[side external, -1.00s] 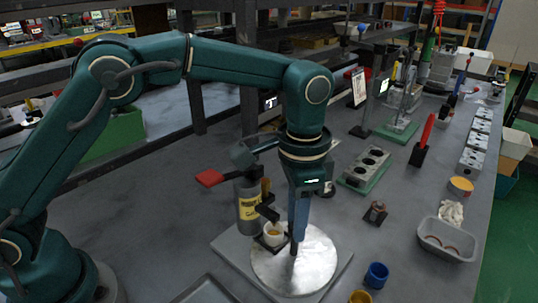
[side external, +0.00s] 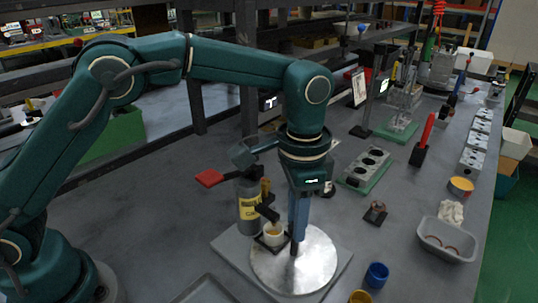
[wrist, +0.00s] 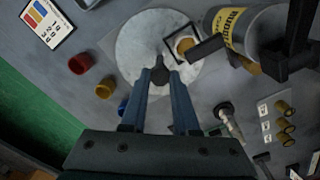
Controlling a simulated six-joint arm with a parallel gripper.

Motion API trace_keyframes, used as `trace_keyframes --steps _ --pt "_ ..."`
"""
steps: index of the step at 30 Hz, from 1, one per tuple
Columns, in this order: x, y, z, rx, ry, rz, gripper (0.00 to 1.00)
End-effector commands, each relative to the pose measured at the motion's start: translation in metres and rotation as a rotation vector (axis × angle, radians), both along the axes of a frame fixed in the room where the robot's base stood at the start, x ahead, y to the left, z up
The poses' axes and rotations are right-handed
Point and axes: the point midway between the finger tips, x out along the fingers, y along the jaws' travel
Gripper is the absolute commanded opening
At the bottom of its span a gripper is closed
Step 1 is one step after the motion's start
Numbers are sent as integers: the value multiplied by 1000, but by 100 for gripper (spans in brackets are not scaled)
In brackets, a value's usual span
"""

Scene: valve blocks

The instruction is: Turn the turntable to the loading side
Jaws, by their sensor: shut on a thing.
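The turntable is a shiny round metal disc (side external: 318,262) on a square grey base plate (side external: 232,252). A small white cup (side external: 273,232) with brownish contents sits in a dark square holder at the disc's edge, and it also shows in the wrist view (wrist: 184,44). My gripper (side external: 295,250) points down over the disc. In the wrist view its fingers (wrist: 160,76) are closed around a dark post or knob (wrist: 160,62) standing on the disc. The fingers hide part of the post and disc.
Blue (side external: 377,274) and yellow (side external: 360,297) cups stand right of the base. A grey bin (side external: 447,240) sits near the bench's right edge.

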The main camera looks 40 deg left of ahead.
Motion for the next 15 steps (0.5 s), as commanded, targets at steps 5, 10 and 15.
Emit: trace_keyframes --steps 5,10,15 --pt "-1 -1 1 -2 0 -1 0" --pt "-1 -1 1 -3 1 -15 0" --pt "-1 -1 1 -3 1 -56 0"
